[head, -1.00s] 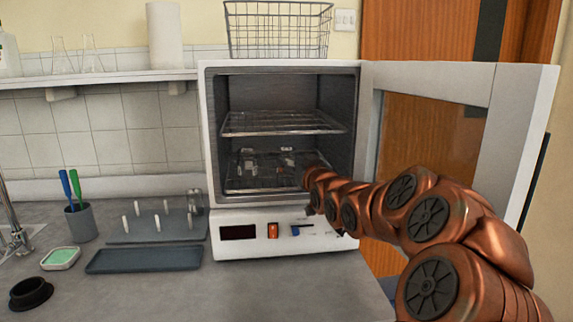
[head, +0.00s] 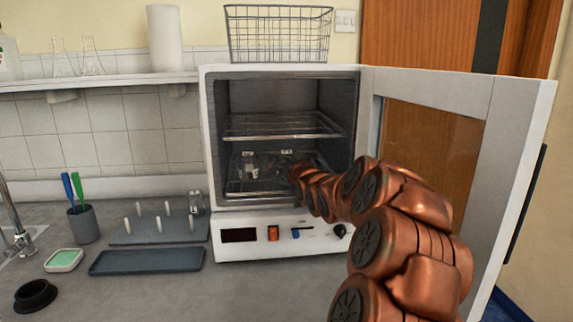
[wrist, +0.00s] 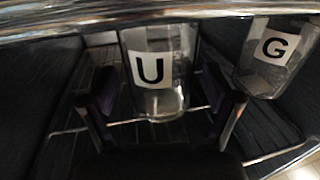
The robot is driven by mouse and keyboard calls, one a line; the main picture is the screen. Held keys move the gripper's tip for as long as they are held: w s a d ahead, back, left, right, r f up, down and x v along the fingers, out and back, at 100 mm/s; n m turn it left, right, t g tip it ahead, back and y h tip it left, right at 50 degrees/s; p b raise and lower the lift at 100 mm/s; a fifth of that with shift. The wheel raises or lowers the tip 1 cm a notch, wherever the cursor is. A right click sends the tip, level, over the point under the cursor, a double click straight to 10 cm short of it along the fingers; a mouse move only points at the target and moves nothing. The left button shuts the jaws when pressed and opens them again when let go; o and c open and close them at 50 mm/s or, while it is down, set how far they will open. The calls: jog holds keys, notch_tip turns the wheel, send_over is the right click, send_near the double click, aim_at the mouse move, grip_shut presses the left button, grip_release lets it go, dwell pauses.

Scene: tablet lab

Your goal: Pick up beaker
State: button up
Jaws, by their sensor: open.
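In the wrist view, a clear glass beaker (wrist: 158,92) with a white label marked "U" stands on a wire rack, its top edge cut off by a blurred metal bar. My gripper (wrist: 160,100) is open, with one dark finger on each side of this beaker; I see no clear contact. In the head view, a small labelled glass beaker (head: 250,162) stands on the lower rack of the open oven (head: 208,150). My arm reaches in there and partly hides the rack.
The oven's upper wire shelf (head: 282,126) is close above my gripper. The oven door (head: 440,85) stands open to the right of my arm. A peg rack (head: 140,238), a dark tray (head: 146,261) and a pen cup (head: 83,224) are on the counter at left.

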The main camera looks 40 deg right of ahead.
aim_at(287, 152)
jog(key=c, duration=1.3)
jog(key=shift+r, duration=0.1)
jog(key=shift+r+b, duration=0.45)
jog(key=shift+r, duration=1.25)
jog(key=s+b, duration=0.1)
jog(key=s, duration=0.4)
jog(key=s+a+r+b, duration=0.1)
jog(key=s, duration=0.4)
jog(key=s+b, duration=0.1)
jog(key=s, duration=0.5)
jog(key=shift+a+r, duration=0.15)
jog(key=shift+r, duration=0.05)
